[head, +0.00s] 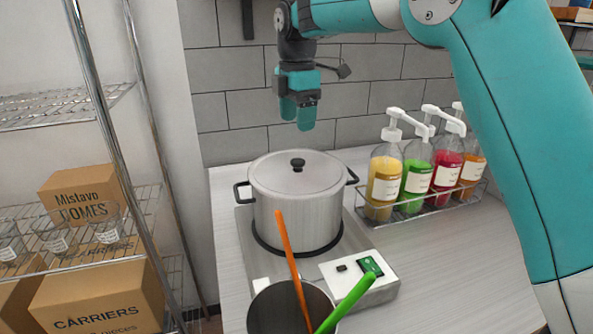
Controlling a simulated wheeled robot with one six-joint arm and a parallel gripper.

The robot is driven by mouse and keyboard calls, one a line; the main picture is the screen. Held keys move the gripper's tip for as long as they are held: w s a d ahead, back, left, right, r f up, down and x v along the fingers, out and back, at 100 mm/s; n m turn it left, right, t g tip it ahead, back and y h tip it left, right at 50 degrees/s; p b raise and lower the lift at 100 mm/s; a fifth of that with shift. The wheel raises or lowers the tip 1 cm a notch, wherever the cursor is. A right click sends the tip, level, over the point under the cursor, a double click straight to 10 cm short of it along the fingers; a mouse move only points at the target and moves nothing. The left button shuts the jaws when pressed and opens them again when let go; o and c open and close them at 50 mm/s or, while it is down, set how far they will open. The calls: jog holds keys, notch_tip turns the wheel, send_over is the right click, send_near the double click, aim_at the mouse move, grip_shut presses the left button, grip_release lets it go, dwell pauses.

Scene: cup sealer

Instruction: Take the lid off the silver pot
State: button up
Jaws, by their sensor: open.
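The silver pot (293,218) stands on a cooker on the counter, with black handles at its left and right sides. Its lid (270,175) sits on top, with a black knob (297,163) in the middle. My gripper (298,113) hangs above the lid, pointing down, with its teal fingertips clear of the knob. It is open and empty. Nothing hides the knob in the head view.
The cooker (350,277) has a green display at front right. A dark container (270,308) with orange and green handles stands in front. A wire rack of pump bottles (418,170) is to the right. A metal shelf with boxes (95,295) is at left. Bare counter (440,260) lies at right.

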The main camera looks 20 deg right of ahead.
send_over(298, 160)
notch_tip(298, 160, down, 5)
jog(key=shift+a+r+p, duration=0.1)
jog(key=shift+r+p, duration=0.1)
jog(key=shift+p, duration=0.2)
jog(key=shift+s+f+p, duration=0.1)
jog(key=shift+f+p, duration=1.15)
jog(key=shift+f, duration=1.4)
jog(key=c, duration=1.1)
